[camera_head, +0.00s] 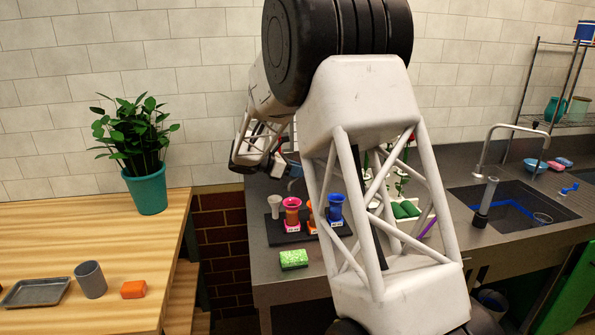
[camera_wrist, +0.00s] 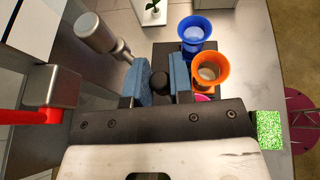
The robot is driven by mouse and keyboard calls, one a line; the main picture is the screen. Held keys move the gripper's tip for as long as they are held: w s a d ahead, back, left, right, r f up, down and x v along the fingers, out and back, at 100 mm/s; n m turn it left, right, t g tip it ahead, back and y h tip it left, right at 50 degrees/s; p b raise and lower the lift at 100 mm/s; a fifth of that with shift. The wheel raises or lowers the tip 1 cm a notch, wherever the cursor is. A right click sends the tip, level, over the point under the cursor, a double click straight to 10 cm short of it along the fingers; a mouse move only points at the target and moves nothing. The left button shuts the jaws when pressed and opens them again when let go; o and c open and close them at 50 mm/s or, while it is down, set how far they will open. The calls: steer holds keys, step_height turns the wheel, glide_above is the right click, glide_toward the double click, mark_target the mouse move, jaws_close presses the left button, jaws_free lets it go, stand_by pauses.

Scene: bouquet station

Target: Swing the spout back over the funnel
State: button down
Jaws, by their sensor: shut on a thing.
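My gripper (camera_wrist: 160,83) is shut on a round black knob (camera_wrist: 158,80), between its blue finger pads. In the head view the gripper (camera_head: 287,164) is at the back of the counter, partly behind my arm. A pale grey cylinder with a narrower end (camera_wrist: 97,33) lies beyond the left finger; it may be the spout, but I cannot tell. A grey block with a red rod (camera_wrist: 75,85) is at left in the wrist view.
A dark rack (camera_head: 275,233) holds flared pink (camera_head: 292,207), orange (camera_wrist: 208,68) and blue (camera_wrist: 194,30) vessels close to my gripper. A green sponge (camera_head: 293,259) lies in front. The sink (camera_head: 500,205) is at right. A potted plant (camera_head: 148,190) stands on the left wooden table.

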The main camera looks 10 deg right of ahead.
steer(key=shift+w+a+m+g, duration=0.4)
steer(key=shift+w+a+g, duration=0.05)
steer(key=shift+w, duration=0.25)
steer(key=shift+w+a+m+g, duration=0.4)
steer(key=shift+w+a, duration=0.05)
steer(key=shift+w, duration=0.3)
steer(key=shift+w+a+m+g, duration=0.4)
steer(key=shift+w+a+g, duration=0.05)
steer(key=shift+w, duration=0.25)
steer(key=shift+r, duration=0.1)
steer(key=c, duration=1)
jaws_free()
steer(key=shift+a, duration=0.15)
steer(key=shift+v, duration=3.75)
